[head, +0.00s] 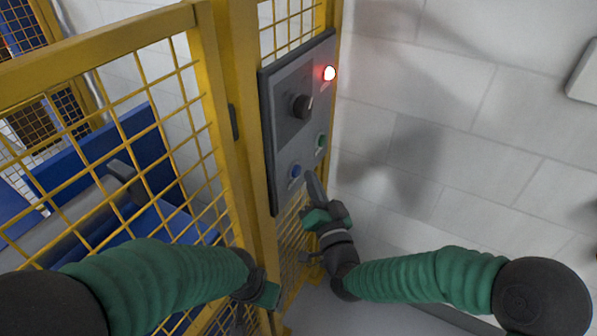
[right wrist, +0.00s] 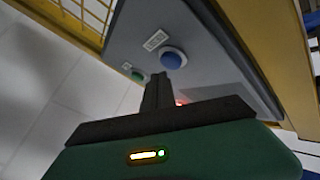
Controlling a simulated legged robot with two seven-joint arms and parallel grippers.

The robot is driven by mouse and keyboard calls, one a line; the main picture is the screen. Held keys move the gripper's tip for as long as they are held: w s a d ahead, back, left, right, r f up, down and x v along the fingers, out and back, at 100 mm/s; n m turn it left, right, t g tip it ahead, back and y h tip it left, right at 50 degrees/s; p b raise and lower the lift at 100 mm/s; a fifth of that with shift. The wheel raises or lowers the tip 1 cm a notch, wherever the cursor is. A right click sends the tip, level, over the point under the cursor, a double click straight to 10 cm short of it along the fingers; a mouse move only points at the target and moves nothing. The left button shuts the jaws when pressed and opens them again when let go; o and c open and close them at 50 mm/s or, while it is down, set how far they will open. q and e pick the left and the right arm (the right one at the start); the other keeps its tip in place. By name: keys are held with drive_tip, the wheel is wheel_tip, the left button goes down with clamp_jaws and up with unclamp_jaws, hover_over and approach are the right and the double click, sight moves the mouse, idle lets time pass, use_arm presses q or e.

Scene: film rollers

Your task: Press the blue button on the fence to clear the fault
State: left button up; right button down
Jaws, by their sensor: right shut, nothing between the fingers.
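The blue button (head: 295,171) sits low on a grey control panel (head: 290,135) fixed to the yellow fence. It also shows in the right wrist view (right wrist: 172,58). My right gripper (head: 311,178) is shut and empty, its fingertips pointing up just right of the blue button in the head view. In the right wrist view the fingertips (right wrist: 157,77) lie just below the button's picture; I cannot tell whether they touch it. My left gripper (head: 262,295) is low beside the fence post, partly hidden, and its fingers are not clear.
A green button (head: 320,141), a black rotary knob (head: 301,105) and a lit red lamp (head: 329,73) are also on the panel. The yellow mesh fence (head: 165,100) stands at left with blue machinery (head: 130,130) behind it. A white block wall (head: 450,110) is at right.

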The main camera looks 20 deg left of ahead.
drive_tip(key=shift+a, duration=0.1)
idle(0.6)
drive_tip(key=shift+a+r, duration=0.1)
drive_tip(key=shift+a, duration=0.2)
drive_tip(key=shift+w+a, duration=0.1)
drive_tip(key=shift+a, duration=0.35)
idle(0.5)
idle(0.4)
drive_tip(key=shift+s+d, duration=0.2)
drive_tip(key=shift+d, duration=0.65)
drive_tip(key=d, duration=0.3)
drive_tip(key=s+d, duration=0.1)
drive_tip(key=d, duration=0.1)
idle(0.5)
